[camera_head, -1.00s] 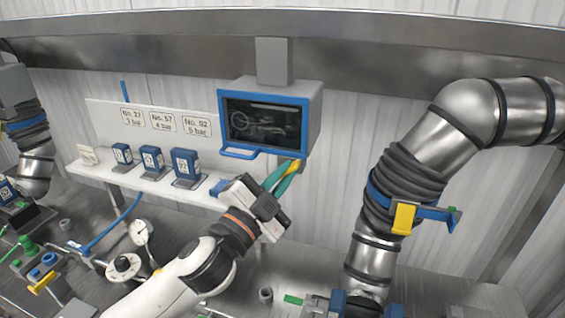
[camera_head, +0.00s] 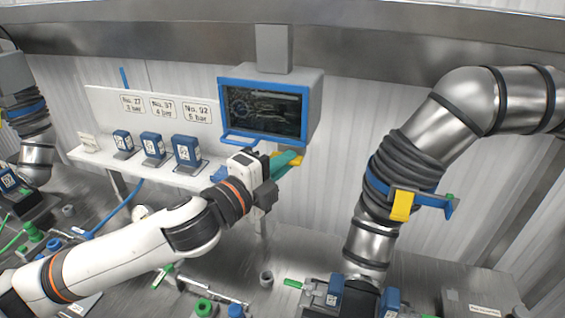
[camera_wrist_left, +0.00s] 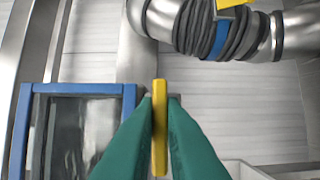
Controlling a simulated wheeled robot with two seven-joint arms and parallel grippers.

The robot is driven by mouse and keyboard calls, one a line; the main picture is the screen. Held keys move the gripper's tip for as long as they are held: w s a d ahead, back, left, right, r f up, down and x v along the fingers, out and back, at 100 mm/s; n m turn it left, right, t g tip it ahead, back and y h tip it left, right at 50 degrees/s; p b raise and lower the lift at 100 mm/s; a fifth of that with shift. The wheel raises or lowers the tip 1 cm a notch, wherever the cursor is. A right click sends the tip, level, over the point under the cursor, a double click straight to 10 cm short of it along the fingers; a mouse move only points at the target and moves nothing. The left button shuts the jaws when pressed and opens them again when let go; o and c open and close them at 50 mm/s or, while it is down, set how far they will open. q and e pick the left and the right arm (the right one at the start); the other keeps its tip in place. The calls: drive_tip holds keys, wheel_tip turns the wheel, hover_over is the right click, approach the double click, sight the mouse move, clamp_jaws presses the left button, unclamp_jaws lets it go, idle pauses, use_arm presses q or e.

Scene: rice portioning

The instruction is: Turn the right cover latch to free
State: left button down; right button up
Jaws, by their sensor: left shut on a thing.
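The cover is a dark window in a blue frame (camera_head: 306,110) on a grey box, with a blue handle (camera_head: 240,143) along its lower edge. The blue frame also shows at the left of the left wrist view (camera_wrist_left: 131,110). My left gripper (camera_head: 292,158), with green fingers, is at the lower right corner of the frame. It is shut on the yellow right cover latch (camera_head: 277,154). In the left wrist view the latch (camera_wrist_left: 159,125) stands as an upright bar between the fingertips (camera_wrist_left: 160,105). The latch's mount is hidden. My right gripper is not in view.
A large steel pipe with a black bellows (camera_head: 392,182) and a blue clamp with a yellow lever (camera_head: 402,206) stands to the right. A white shelf (camera_head: 118,168) with several blue blocks is at left. Fittings crowd the bench below.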

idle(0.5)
use_arm(q)
drive_tip(key=c, duration=1.5)
unclamp_jaws()
drive_tip(key=v, duration=1.2)
drive_tip(key=shift+f, duration=0.1)
